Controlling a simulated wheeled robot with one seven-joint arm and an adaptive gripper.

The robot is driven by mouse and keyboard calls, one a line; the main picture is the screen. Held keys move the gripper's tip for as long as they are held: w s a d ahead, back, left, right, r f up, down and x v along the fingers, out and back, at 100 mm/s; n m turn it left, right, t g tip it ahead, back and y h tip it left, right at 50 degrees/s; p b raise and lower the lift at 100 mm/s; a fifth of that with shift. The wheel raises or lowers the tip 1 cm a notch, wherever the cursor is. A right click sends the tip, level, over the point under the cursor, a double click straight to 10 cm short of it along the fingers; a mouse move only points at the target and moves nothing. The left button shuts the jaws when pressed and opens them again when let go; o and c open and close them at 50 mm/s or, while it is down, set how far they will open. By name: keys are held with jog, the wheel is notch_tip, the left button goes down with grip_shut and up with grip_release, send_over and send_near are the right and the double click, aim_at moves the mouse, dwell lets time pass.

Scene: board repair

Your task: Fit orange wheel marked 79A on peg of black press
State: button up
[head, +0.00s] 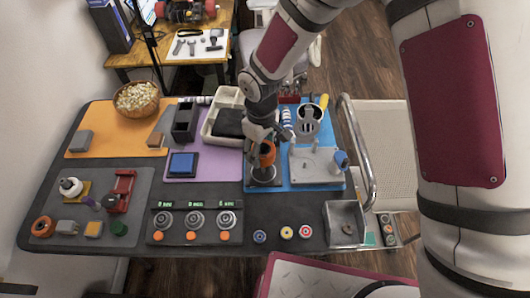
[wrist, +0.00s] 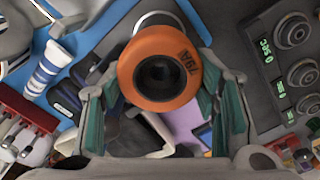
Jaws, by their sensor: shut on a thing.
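My gripper (head: 262,146) is shut on the orange wheel (head: 267,154), above the blue mat. In the wrist view the orange wheel (wrist: 148,98) sits between the two fingers, with "79A" printed on its upper right and a dark hole in its middle. The black press (head: 262,184) stands on the front left of the blue mat, with a round pale disc on top. The wheel is over the press, on its far side in the head view. The peg is not clearly seen, and I cannot tell whether wheel and press touch.
A grey metal fixture (head: 316,170) with upright pins stands right of the press. A panel with dials (head: 194,222) lies to the left. Small wheels (head: 287,232) lie along the front edge near a metal bin (head: 345,207). Another orange ring (head: 43,227) lies far left.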

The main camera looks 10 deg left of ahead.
jog(key=b, duration=0.2)
send_over(263, 170)
jog(key=shift+w+a+f, duration=0.15)
jog(key=shift+w+f, duration=0.05)
jog(key=shift+f, duration=0.85)
jog(key=shift+w+a+f, duration=0.1)
jog(key=shift+w+f, duration=0.1)
jog(key=shift+f, duration=0.8)
jog(key=shift+f, duration=0.6)
jog(key=shift+s+d+f+b, duration=0.2)
jog(key=shift+f+b, duration=0.25)
jog(key=shift+f, duration=0.15)
jog(key=shift+s+d+f+b, duration=0.1)
jog(key=shift+s+f+b, duration=0.05)
jog(key=shift+f+b, duration=0.35)
jog(key=shift+w+a+f, duration=0.1)
jog(key=shift+w+f, duration=0.05)
jog(key=shift+f, duration=0.2)
jog(key=shift+c, duration=1.2)
jog(key=shift+a+f, duration=0.1)
